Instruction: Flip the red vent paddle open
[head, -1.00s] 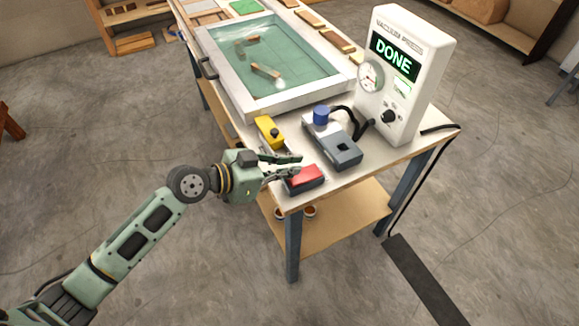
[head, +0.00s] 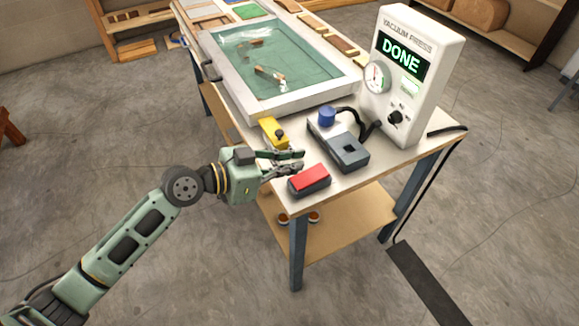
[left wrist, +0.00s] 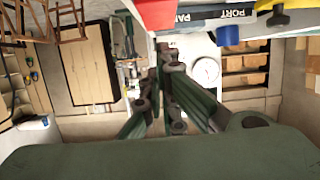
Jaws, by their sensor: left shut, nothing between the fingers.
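The red vent paddle (head: 310,178) lies along the top of a small dark grey base at the table's front corner. Red also shows at the top edge of the left wrist view (left wrist: 156,12), largely cut off. My left gripper (head: 302,160) is at the back left of the paddle, its fingertips close to it. I cannot tell whether they touch. In the left wrist view its fingers (left wrist: 168,55) are together with nothing between them. My right gripper is not in view.
A grey port block (head: 343,150) with a blue knob (head: 327,117) stands behind the paddle, near a yellow block (head: 273,131). The white vacuum press unit (head: 421,75) reads DONE. A framed press bed (head: 338,93) fills the table behind.

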